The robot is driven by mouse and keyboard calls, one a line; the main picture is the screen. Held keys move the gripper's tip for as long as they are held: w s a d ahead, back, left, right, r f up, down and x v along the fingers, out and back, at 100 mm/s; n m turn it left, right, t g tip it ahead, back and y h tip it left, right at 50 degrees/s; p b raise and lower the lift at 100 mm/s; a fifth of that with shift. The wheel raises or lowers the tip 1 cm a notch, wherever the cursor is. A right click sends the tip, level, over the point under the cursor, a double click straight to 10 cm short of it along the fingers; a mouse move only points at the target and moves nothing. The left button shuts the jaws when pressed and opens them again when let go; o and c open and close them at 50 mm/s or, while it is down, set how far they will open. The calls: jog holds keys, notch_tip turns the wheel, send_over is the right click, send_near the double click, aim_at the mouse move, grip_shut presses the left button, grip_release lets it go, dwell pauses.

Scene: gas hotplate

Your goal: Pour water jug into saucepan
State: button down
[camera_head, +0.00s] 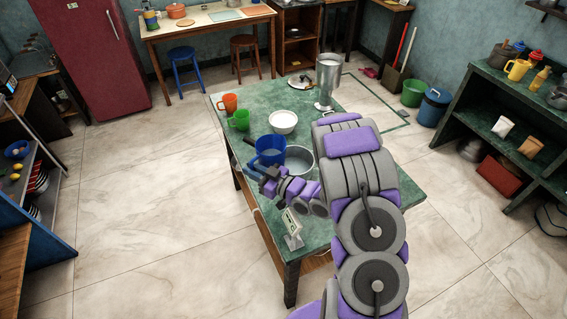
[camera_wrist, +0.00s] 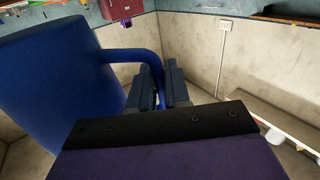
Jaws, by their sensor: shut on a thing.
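A blue water jug (camera_head: 270,152) is held above the green table (camera_head: 330,228) by my gripper (camera_head: 262,176). In the wrist view the jug (camera_wrist: 50,85) fills the left side, and its handle runs between the fingers of my gripper (camera_wrist: 160,88). The gripper is shut on the handle. The jug looks close to upright. I cannot tell how much water the jug holds.
A tall metal blender-like vessel (camera_head: 327,80) stands at the far end.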

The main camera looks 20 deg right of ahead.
aim_at(253, 161)
jog(key=shift+r, duration=0.15)
jog(key=shift+r+p, duration=1.15)
jog(key=shift+r, duration=0.75)
jog(key=shift+w, duration=0.1)
